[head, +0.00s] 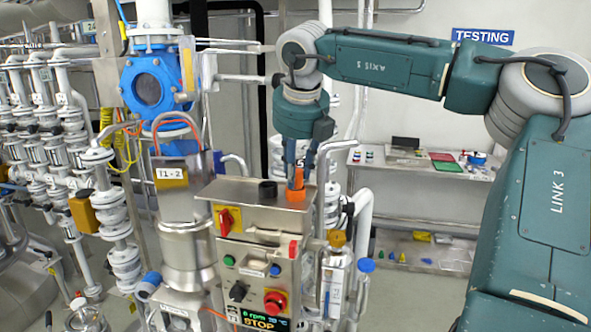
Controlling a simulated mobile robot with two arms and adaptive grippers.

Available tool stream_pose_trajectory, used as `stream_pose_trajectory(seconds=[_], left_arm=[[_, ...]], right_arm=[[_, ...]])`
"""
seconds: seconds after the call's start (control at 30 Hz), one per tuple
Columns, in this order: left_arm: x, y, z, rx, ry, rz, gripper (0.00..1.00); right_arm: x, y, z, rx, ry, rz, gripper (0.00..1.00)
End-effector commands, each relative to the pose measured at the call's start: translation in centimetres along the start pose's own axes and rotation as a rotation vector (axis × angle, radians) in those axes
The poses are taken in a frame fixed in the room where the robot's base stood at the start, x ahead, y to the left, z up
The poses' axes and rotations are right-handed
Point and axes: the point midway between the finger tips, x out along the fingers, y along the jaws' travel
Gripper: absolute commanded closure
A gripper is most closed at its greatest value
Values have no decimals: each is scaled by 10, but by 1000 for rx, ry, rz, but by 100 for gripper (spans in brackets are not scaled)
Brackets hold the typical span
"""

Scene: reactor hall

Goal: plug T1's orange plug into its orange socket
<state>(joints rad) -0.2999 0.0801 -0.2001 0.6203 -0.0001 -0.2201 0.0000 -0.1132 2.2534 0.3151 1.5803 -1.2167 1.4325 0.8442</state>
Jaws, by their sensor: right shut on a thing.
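My right gripper (297,178) comes down from above at the control box and is shut on the orange plug (298,174). Only a small part of the plug shows between the dark fingers. Directly below is the orange socket (296,196), on the top right of the T1 control box (240,190). The plug and socket overlap in this view, and I cannot tell whether the plug is seated or just above. The front of the box has a red switch, a red stop button and a display. My left gripper is not in view.
A steel vessel marked T1-2 (172,210) and a blue valve (150,92) stand to the left. A bottle with an amber cap (336,239) hangs at right. A shelf (415,165) stands behind.

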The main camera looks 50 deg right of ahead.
Motion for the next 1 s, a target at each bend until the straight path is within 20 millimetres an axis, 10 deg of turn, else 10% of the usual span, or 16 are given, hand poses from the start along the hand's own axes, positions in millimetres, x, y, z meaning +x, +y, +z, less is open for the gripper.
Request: stream_pose_trajectory(seconds=[0.1, 0.13, 0.23, 0.63, 1.0], left_arm=[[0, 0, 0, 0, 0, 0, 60], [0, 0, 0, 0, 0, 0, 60], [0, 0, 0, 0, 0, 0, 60], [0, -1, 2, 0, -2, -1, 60], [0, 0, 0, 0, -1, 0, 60]], right_arm=[[0, 0, 0, 0, 1, 0, 99], [0, 0, 0, 0, 1, 0, 68], [0, 0, 0, 0, 1, 0, 50], [-8, 0, 1, 0, -2, 0, 50], [-82, 0, 1, 2, -4, -2, 50]])
